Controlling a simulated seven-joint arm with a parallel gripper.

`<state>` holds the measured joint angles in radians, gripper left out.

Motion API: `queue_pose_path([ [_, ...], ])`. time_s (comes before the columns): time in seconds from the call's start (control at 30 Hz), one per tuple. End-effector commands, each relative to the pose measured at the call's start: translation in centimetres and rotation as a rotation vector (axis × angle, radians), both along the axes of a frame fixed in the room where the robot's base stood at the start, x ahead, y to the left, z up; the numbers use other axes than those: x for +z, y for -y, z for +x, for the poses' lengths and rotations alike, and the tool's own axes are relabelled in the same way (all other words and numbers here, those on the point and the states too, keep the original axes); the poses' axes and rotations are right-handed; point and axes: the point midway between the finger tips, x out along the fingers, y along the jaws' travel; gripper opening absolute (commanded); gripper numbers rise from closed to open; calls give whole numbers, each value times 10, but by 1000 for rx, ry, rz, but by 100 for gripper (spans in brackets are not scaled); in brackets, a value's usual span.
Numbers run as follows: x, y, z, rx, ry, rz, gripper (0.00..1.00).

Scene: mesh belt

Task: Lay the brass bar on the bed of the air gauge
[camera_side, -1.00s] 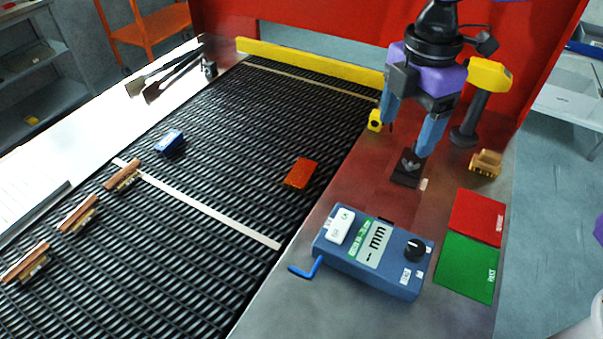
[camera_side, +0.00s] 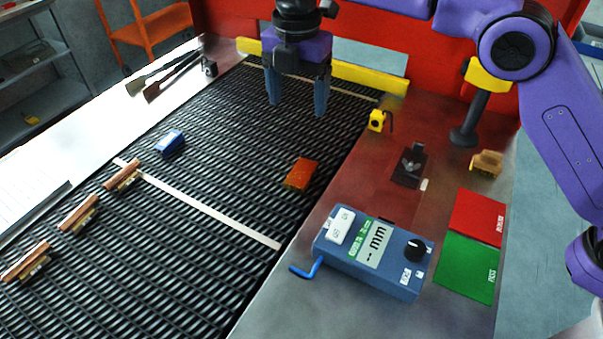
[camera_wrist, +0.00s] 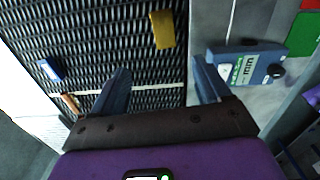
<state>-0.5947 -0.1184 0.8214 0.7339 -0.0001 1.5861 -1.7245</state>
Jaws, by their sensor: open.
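The brass bar (camera_side: 301,174) lies on the mesh belt near its right edge; it looks orange in the side view and gold in the wrist view (camera_wrist: 162,30). The air gauge (camera_side: 373,252) is a blue box with an "mm" display, right of the belt; it also shows in the wrist view (camera_wrist: 246,68). A dark block with a notched top (camera_side: 410,166), seemingly the gauge bed, stands behind it, empty. My gripper (camera_side: 297,106) is open and empty above the far part of the belt, apart from the bar. It also shows in the wrist view (camera_wrist: 160,84).
A blue block (camera_side: 170,142) and several copper-coloured bars (camera_side: 78,213) lie on the belt's left. Red (camera_side: 477,217) and green (camera_side: 468,266) pads lie right of the gauge. A yellow-topped post (camera_side: 478,108) and small brass-coloured piece (camera_side: 486,163) stand behind.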

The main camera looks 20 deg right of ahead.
Motion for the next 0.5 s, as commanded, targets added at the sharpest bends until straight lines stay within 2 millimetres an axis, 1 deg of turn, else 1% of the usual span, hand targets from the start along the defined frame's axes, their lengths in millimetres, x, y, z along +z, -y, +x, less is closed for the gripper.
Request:
queue_pose_path([
  [0.17, -21, 1, -1, -1, -4, -3, 77],
  [0.5, -83, 1, -2, -1, -4, -3, 77],
])
